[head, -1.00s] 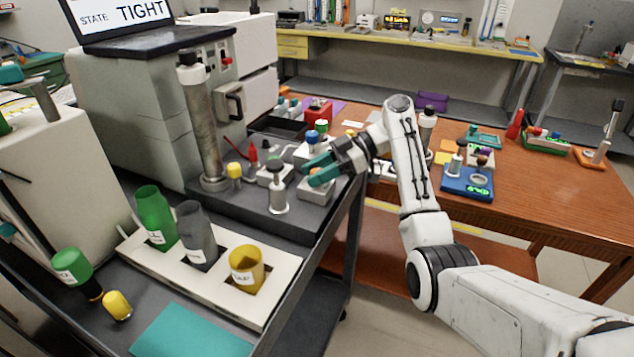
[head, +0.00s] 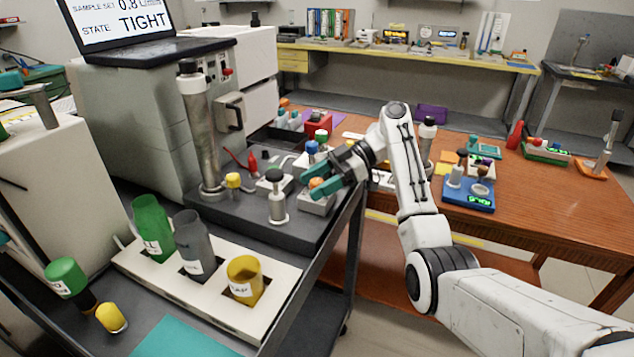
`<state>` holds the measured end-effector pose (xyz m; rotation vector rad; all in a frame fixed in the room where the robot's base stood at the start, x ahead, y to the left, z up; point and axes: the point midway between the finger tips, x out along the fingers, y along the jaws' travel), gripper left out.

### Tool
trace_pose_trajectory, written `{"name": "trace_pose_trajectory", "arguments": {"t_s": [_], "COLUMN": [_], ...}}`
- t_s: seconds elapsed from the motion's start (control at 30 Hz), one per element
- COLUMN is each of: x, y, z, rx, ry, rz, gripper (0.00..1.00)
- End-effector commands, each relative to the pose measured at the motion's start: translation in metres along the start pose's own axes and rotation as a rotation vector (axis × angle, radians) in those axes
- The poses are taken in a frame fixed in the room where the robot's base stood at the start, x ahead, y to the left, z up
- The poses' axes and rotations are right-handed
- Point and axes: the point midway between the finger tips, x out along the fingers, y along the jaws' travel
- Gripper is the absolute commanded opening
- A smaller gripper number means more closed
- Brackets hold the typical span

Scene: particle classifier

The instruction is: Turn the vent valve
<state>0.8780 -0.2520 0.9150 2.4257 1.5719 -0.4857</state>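My gripper (head: 317,181) is at the right end of the dark platform, with its two teal fingers apart. An orange knob (head: 316,183) on a small light grey block (head: 318,204) shows between the fingertips. I cannot tell whether the fingers touch it. Close by are a blue knob (head: 312,148), a green knob (head: 321,135) and a black-capped block (head: 273,176). No label naming the vent valve is readable, so I cannot tell for certain which knob it is.
A white rack (head: 215,292) with green, grey and yellow cups is in front. A laptop (head: 125,22) reads "TIGHT".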

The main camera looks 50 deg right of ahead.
Motion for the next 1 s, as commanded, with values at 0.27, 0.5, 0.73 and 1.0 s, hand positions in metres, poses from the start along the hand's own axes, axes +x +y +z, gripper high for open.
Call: {"name": "trace_pose_trajectory", "arguments": {"t_s": [0.27,0.5,0.73,1.0], "x": [-0.005,-0.043,-0.085,-0.107], "y": [0.001,0.001,0.0,0.0], "z": [-0.001,-0.001,0.0,0.0], "rx": [-0.001,-0.001,0.001,0.0], "ry": [0.0,-0.002,-0.002,0.0], "rz": [0.003,0.006,0.004,0.0], "gripper": [0.59,0.59,0.59,0.59]}}
